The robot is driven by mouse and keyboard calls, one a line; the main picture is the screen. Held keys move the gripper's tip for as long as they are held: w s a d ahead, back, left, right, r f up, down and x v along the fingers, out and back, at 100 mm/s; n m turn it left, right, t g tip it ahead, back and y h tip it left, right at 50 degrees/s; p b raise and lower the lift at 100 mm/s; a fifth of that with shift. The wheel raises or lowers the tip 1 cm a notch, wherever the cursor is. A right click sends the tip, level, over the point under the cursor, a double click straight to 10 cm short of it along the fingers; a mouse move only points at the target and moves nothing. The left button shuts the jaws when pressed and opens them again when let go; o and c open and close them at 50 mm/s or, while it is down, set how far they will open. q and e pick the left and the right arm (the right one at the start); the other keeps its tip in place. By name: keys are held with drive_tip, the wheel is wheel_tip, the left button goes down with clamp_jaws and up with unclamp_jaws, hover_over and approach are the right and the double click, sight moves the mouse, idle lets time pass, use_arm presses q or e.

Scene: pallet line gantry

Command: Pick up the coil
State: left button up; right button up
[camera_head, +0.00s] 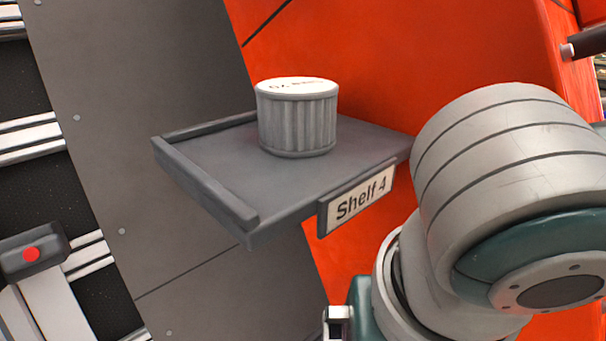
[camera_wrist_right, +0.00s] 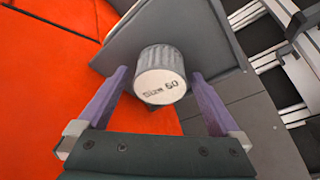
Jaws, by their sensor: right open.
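The coil (camera_head: 297,122) is a grey ribbed cylinder with a white printed top. It stands upright on a grey shelf (camera_head: 215,165) marked "Shelf 4". In the right wrist view the coil (camera_wrist_right: 162,75) shows its white end, which reads "Size 60". My right gripper (camera_wrist_right: 160,72) is open, with one purple finger to each side of the coil in that picture. No finger shows at the coil in the head view, so the gripper is still apart from it. My left gripper is not in view.
The shelf has raised rims (camera_head: 205,190) and a front label plate (camera_head: 358,198). An orange panel (camera_head: 370,60) and a grey panel (camera_head: 150,100) stand behind it. A grey box with a red button (camera_head: 31,254) is at lower left. My right arm fills the lower right.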

clamp_jaws()
idle(0.8)
